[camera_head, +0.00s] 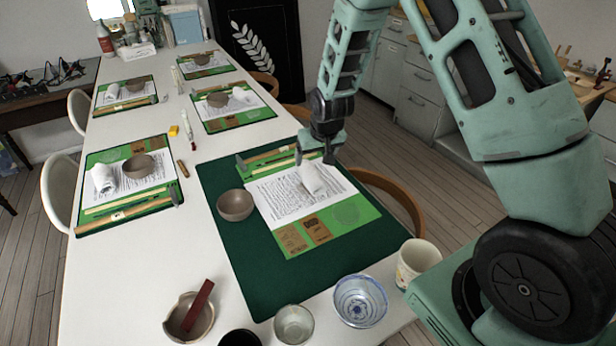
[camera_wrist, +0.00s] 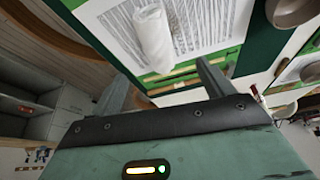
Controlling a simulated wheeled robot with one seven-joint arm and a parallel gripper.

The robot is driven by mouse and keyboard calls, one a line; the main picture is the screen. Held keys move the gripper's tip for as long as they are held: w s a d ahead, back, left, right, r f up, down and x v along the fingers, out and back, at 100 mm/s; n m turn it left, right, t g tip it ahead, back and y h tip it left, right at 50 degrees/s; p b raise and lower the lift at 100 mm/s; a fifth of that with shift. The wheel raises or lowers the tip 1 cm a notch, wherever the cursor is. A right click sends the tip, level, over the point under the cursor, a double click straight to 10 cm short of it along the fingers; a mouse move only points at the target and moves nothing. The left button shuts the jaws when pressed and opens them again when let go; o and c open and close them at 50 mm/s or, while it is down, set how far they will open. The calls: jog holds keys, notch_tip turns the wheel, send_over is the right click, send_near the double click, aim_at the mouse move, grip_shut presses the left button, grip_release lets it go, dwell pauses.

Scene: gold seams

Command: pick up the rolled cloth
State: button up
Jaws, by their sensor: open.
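The rolled cloth (camera_head: 311,178) is a white roll lying on the printed sheet of the nearest green mat, toward its right side. It also shows in the wrist view (camera_wrist: 153,38), top centre, lying on the sheet. My gripper (camera_head: 315,158) is above and just behind the cloth, pointing down. In the wrist view my gripper (camera_wrist: 165,78) has its two fingers spread apart with nothing between them. The cloth shows beyond the fingertips, apart from them. The printed sheet (camera_head: 280,200) lies flat under the cloth.
A brown bowl (camera_head: 235,205) sits left of the sheet. A wooden-handled hammer (camera_head: 265,157) lies along the mat's back edge, near my gripper. Several bowls and a mug (camera_head: 416,262) stand at the front edge. A chair back (camera_head: 390,192) curves close to the table's right edge.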

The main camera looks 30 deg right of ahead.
aim_at(311, 172)
jog(key=p+x, duration=0.1)
jog(key=x, duration=0.6)
jog(key=shift+w+f, duration=0.15)
jog(key=shift+f, duration=0.1)
jog(key=shift+w+d+p+x, duration=0.15)
jog(key=shift+p+x, duration=0.3)
jog(key=shift+x, duration=0.8)
jog(key=shift+w+d+p+x, duration=0.15)
jog(key=shift+p+x, duration=0.25)
jog(key=shift+x, duration=0.85)
jog(key=shift+r, duration=0.15)
jog(key=c, duration=1.1)
